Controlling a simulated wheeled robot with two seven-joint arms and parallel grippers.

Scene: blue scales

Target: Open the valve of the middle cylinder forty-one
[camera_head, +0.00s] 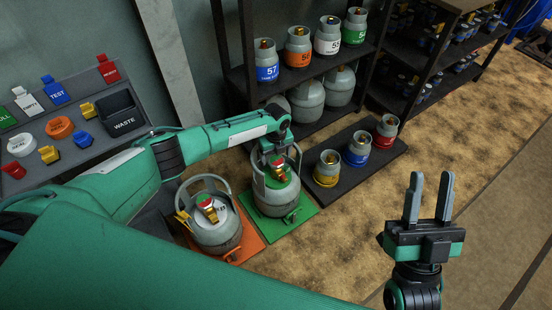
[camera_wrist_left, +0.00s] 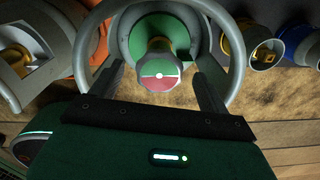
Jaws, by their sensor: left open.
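A grey gas cylinder (camera_head: 268,201) with a ring collar stands on a green plate (camera_head: 302,214). Its valve knob (camera_wrist_left: 160,76), with a green and red face and brass stem, shows inside the collar ring (camera_wrist_left: 238,75) in the left wrist view. My left gripper (camera_head: 277,163) is open over this cylinder, with a finger on each side of the knob; I cannot tell whether they touch it. Another grey cylinder (camera_head: 220,236) with a red and brass valve stands on an orange plate (camera_head: 246,250). I cannot read the number forty-one. My right gripper (camera_head: 428,193) is open and empty.
A dark low stand (camera_head: 345,192) holds small yellow (camera_head: 327,170), blue (camera_head: 357,150) and red (camera_head: 386,132) cylinders. Shelves (camera_head: 330,70) with more cylinders stand behind. A panel (camera_head: 70,120) with coloured tags and a waste slot is at left. My left arm covers part of the floor.

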